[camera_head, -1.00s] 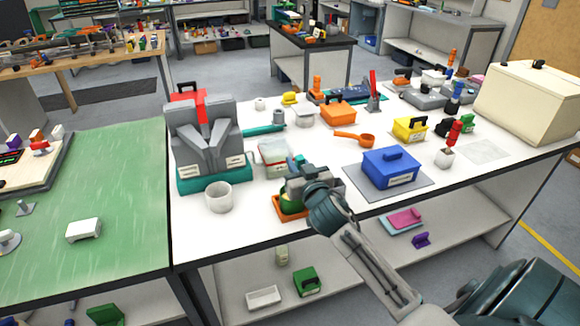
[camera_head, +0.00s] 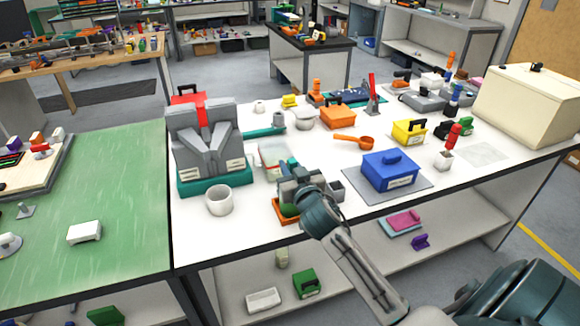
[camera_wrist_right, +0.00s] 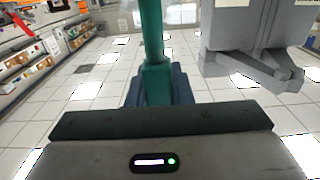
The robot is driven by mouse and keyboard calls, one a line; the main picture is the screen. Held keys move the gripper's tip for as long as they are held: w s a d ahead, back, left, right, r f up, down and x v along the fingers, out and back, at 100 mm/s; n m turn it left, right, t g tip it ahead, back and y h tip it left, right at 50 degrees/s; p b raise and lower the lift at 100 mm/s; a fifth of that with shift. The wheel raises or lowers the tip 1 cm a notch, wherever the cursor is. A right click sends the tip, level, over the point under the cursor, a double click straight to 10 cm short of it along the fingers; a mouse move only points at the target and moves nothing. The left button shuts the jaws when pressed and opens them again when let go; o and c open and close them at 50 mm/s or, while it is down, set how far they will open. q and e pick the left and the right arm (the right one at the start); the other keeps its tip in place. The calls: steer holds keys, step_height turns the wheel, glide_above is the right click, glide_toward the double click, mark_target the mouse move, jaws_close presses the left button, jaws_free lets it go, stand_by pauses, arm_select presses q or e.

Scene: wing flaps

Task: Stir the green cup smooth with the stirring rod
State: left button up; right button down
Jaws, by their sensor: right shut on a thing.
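My right gripper (camera_head: 296,186) is over the orange tray (camera_head: 279,210) near the front edge of the white table. In the right wrist view it is shut on a teal rod (camera_wrist_right: 153,45), which stands upright between its fingers (camera_wrist_right: 158,88). In the head view the rod is mostly hidden by the gripper. A sliver of the green cup (camera_head: 281,199) may show at the tray, under the gripper. Its inside and the rod's lower end are hidden. My left gripper is out of view.
A small grey open box (camera_head: 336,190) stands close right of the gripper. A white cup (camera_head: 219,200) and a grey machine on a teal base (camera_head: 215,180) are to the left. A blue box (camera_head: 389,170) lies right on a grey mat.

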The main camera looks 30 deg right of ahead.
step_height(320, 180, up, 6)
steer(key=p, duration=0.5)
steer(key=shift+r, duration=0.25)
stand_by(0.7)
step_height(320, 180, up, 5)
steer(key=p, duration=0.4)
steer(key=shift+p, duration=0.3)
